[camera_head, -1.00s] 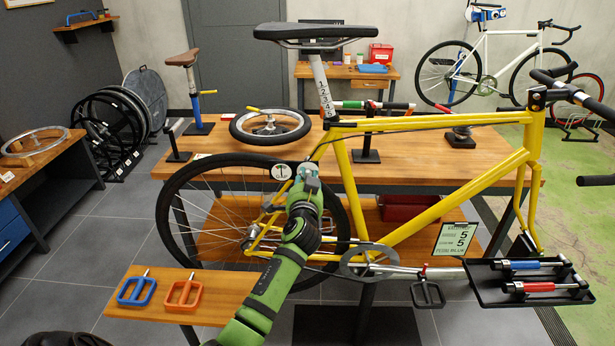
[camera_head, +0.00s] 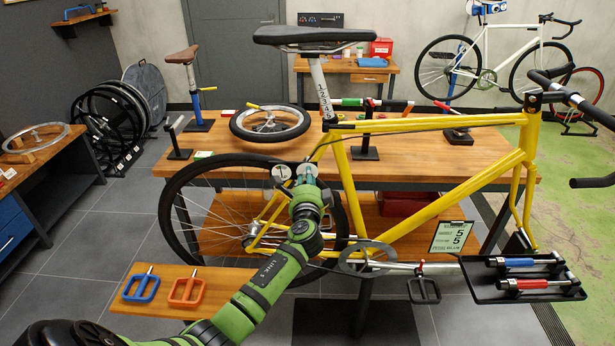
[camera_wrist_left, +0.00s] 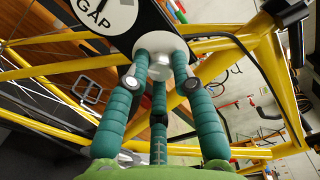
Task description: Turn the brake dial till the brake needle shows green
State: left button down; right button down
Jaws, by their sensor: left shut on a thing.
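The brake dial is a silver knob (camera_wrist_left: 160,66) on a white round plate, on the yellow bike's rear frame beside the rear wheel. My left gripper (camera_head: 306,180) is at it. Left of the dial is a round white gauge (camera_head: 281,172), which in the left wrist view carries the word GAP (camera_wrist_left: 94,14). A dark mark shows on the gauge, but its upper part is cut off there. I cannot read the needle's colour. My right gripper is not in view.
The yellow bike frame (camera_head: 430,205) and black saddle (camera_head: 315,36) stand close around my arm. A wooden shelf (camera_head: 205,312) with blue and orange pedals is below left. A black tray (camera_head: 520,290) with tools is at right. The workbench (camera_head: 400,170) is behind.

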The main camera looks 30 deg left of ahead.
pick_arm(q)
jog(key=m, duration=0.2)
jog(key=m+p, duration=0.1)
jog(key=m, duration=0.1)
jog(key=shift+s+a+f+m, duration=0.1)
jog(key=shift+f+m, duration=0.05)
jog(key=shift+m, duration=0.15)
dwell(0.5)
jog(key=c, duration=1)
grip_release()
jog(key=shift+c, duration=0.2)
jog(key=v, duration=1.2)
